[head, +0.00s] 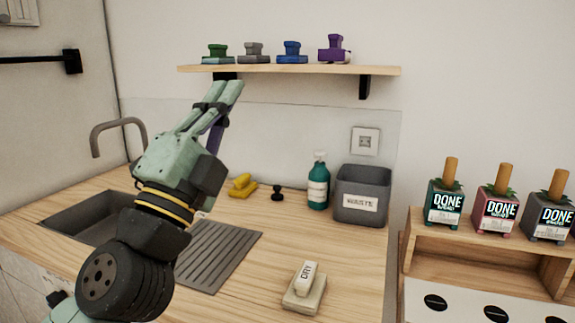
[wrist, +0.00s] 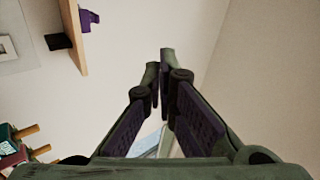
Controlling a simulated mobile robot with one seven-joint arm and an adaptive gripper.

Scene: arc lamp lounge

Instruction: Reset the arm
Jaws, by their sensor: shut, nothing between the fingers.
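My arm rises at the left of the head view, and my gripper (head: 231,88) points up, in front of the wall and below the left end of the shelf in the picture. Its fingers are closed together with nothing between them. In the wrist view my gripper (wrist: 164,62) also shows shut and empty, with bare wall beyond the fingertips. It touches no object that I can see.
A wooden shelf (head: 310,69) bears several coloured stamp-like items. The counter (head: 250,275) holds a sink (head: 85,222), a tap (head: 118,124), yellow item (head: 242,186), soap bottle (head: 318,185), grey bin (head: 362,196) and block marked DRY (head: 304,288). Pots marked DONE (head: 495,205) stand right.

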